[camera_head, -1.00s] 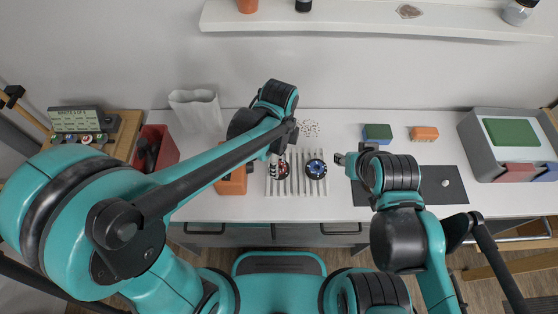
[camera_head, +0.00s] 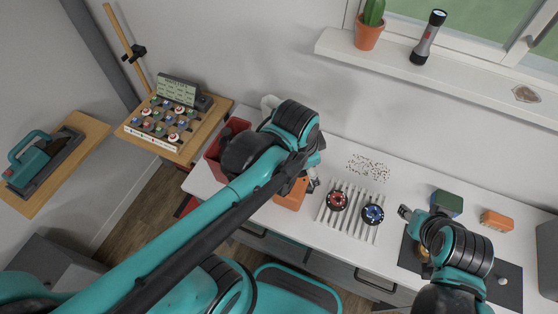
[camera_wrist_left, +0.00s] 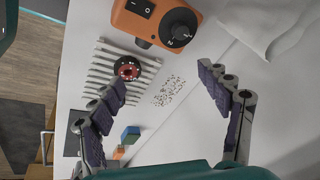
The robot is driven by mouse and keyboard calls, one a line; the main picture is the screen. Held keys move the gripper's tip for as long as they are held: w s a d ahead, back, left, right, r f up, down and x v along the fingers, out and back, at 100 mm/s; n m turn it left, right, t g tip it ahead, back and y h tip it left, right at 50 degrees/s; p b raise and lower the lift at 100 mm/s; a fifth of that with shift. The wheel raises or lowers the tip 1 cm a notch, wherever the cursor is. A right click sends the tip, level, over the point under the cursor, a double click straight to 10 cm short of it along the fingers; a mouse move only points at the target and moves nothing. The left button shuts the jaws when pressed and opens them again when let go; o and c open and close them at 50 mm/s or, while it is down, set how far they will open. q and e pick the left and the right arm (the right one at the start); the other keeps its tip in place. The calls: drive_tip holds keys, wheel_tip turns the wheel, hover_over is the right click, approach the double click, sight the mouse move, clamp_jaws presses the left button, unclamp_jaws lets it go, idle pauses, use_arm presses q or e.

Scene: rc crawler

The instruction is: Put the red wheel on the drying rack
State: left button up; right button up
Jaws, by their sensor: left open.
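The red wheel (camera_head: 337,200) lies on the left part of the slatted drying rack (camera_head: 352,228), with a blue wheel (camera_head: 373,214) to its right on the same rack. My left gripper (camera_head: 313,180) is just left of the rack, apart from the red wheel. In the left wrist view, my left gripper (camera_wrist_left: 163,80) is wide open with nothing between its fingers. The red wheel (camera_wrist_left: 127,68) shows there on the rack (camera_wrist_left: 105,62), close to the left finger. The blue wheel is not visible there. My right gripper (camera_head: 404,213) is right of the rack; its opening is too small to judge.
An orange device with a dial (camera_wrist_left: 157,20) stands beside the rack. A red bin (camera_head: 213,160) is at the table's left. Small scattered bits (camera_head: 368,168) lie behind the rack. Green-blue (camera_head: 447,203) and orange (camera_head: 496,221) blocks are at right.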

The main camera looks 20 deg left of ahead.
use_arm(q)
drive_tip(key=s+a+n+t, duration=0.3)
drive_tip(key=a+n, duration=0.4)
drive_tip(key=n, duration=0.2)
drive_tip(key=shift+r+n+y, duration=0.15)
drive_tip(key=shift+n+y, duration=0.25)
drive_tip(key=shift+a, duration=0.1)
wheel_tip(320, 180, down, 4)
drive_tip(key=b, duration=0.4)
drive_tip(key=shift+s, duration=0.1)
drive_tip(key=shift+r, duration=0.25)
drive_tip(key=shift+c, duration=0.2)
idle(0.4)
